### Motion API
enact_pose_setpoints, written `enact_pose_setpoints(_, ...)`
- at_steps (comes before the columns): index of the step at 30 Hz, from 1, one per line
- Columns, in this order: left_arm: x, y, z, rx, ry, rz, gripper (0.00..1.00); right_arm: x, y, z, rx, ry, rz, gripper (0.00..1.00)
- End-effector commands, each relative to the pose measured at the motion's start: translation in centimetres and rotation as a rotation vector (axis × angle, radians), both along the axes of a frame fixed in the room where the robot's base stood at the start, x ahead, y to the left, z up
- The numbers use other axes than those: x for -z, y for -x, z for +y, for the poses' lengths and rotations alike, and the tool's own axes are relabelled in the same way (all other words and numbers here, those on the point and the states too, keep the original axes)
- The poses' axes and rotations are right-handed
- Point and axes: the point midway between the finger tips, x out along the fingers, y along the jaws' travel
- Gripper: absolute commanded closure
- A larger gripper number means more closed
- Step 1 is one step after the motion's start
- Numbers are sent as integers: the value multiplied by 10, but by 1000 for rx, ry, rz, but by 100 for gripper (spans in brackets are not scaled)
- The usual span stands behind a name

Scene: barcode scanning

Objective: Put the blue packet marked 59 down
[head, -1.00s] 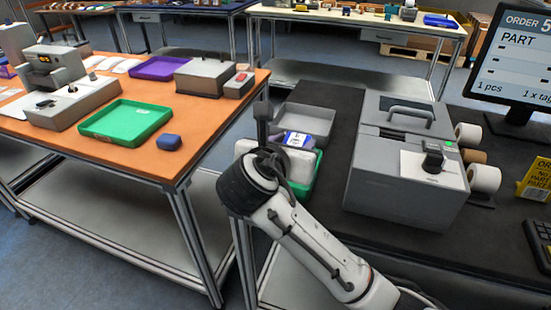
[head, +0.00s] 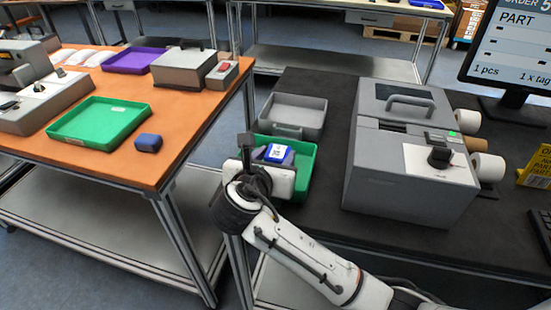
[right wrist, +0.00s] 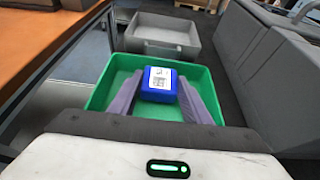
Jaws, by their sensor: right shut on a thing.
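The blue packet (head: 275,153) has a white label; its marking is too small to read. My right gripper (head: 262,160) is shut on it, over the green tray (head: 304,172) on the dark table. In the right wrist view the packet (right wrist: 159,84) sits between the two fingers (right wrist: 160,98), label facing up, within the outline of the green tray (right wrist: 119,72). I cannot tell whether the packet touches the tray's floor. My left gripper is not in view.
An empty grey tray (head: 293,113) stands just behind the green one. A large grey machine (head: 400,180) stands close on the right. On the orange table at left are another green tray (head: 97,122) and a small blue block (head: 148,142), beyond a gap.

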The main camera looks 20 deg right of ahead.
Motion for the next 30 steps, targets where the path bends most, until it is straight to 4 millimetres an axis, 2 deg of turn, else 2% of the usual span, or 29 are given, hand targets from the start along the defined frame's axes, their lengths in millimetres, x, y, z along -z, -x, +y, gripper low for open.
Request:
enact_pose_setpoints(11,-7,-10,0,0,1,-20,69,5,0,0,-1,1,-3,83)
enact_pose_setpoints(12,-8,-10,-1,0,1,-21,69,7,0,0,-1,1,-2,55)
enact_pose_setpoints(15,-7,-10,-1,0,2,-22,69,7,0,0,-1,0,-2,38)
enact_pose_setpoints(26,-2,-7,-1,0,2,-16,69,4,0,0,-1,-2,-4,38)
enact_pose_setpoints(30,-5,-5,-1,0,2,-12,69,-3,14,11,-3,-2,-2,38)
